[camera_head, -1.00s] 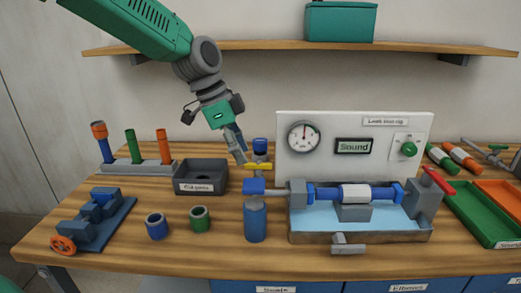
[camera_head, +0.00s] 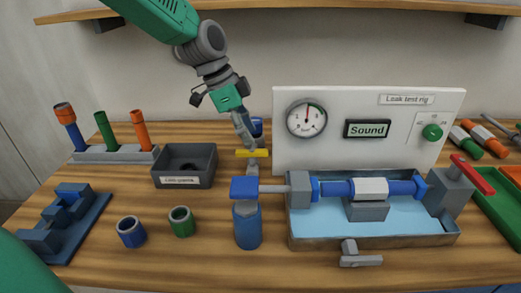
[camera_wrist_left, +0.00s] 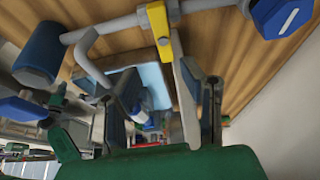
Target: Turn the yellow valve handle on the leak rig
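The yellow valve handle (camera_head: 253,153) is a short flat bar, roughly level in the head view, on a grey stem above the pipe at the left of the leak rig (camera_head: 372,240). It shows near the top of the left wrist view (camera_wrist_left: 158,22). My left gripper (camera_head: 248,140) points down at the handle from above and behind, its tips very close to it. In the left wrist view its fingers (camera_wrist_left: 160,105) stand apart. I cannot tell whether they touch the handle. The rig's gauge (camera_head: 306,118) and a "Sound" sign (camera_head: 368,129) are on the white panel. My right gripper is not in view.
A blue cylinder (camera_head: 248,228) stands below the pipe's blue end (camera_head: 244,187). A red lever (camera_head: 473,174) is at the rig's right. A dark open box (camera_head: 184,165), blue cup (camera_head: 131,231) and green cup (camera_head: 182,221) stand left. A shelf (camera_head: 300,4) runs above.

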